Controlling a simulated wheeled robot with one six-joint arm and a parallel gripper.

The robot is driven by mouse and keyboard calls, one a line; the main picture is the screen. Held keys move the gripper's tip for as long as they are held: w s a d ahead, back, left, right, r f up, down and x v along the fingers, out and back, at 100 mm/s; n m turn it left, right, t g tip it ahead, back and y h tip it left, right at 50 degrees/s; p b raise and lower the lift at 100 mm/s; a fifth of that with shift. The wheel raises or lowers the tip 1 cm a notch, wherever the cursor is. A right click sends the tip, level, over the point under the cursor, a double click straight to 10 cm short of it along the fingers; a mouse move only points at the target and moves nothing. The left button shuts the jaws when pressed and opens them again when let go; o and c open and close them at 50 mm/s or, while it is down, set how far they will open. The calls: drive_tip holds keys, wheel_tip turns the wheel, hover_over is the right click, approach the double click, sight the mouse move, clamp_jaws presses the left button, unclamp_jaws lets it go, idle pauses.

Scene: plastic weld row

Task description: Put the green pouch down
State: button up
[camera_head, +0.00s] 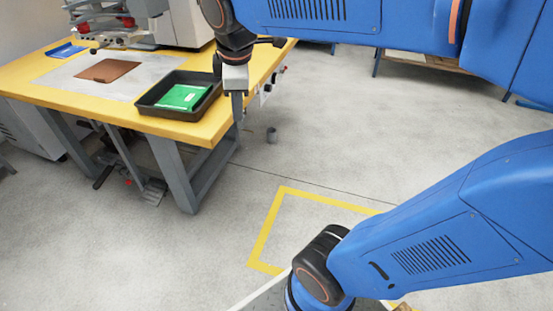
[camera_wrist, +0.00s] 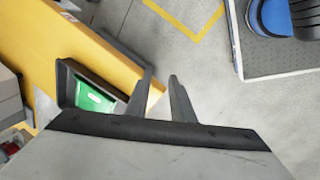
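The green pouch (camera_head: 183,97) lies flat in a black tray (camera_head: 147,104) on the yellow-edged table. It also shows in the wrist view (camera_wrist: 93,99), inside the tray (camera_wrist: 66,86), partly hidden by my gripper's body. My gripper (camera_head: 238,112) points down at the right side of the tray, by the table's edge. In the wrist view my gripper's (camera_wrist: 160,77) two fingers stand apart with nothing between them. The pouch is to the left of the fingers, not between them.
A brown flat piece (camera_head: 106,71) lies on a pale sheet (camera_head: 63,74) left of the tray. A machine (camera_head: 185,22) stands at the table's back. A blue tray (camera_head: 66,50) is at the far left. The floor right of the table is mostly clear, with a yellow marked outline (camera_head: 268,228).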

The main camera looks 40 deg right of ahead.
drive_tip(key=s+d+f+m+t, duration=0.1)
drive_tip(key=s+d+f+m, duration=0.1)
drive_tip(key=s+f+m, duration=0.7)
drive_tip(key=shift+s+d+f+m+t+y, duration=0.2)
drive_tip(key=shift+s+m+t+y, duration=0.15)
drive_tip(key=shift+s+m, duration=1.6)
drive_tip(key=shift+s+n, duration=0.2)
drive_tip(key=shift+n, duration=0.05)
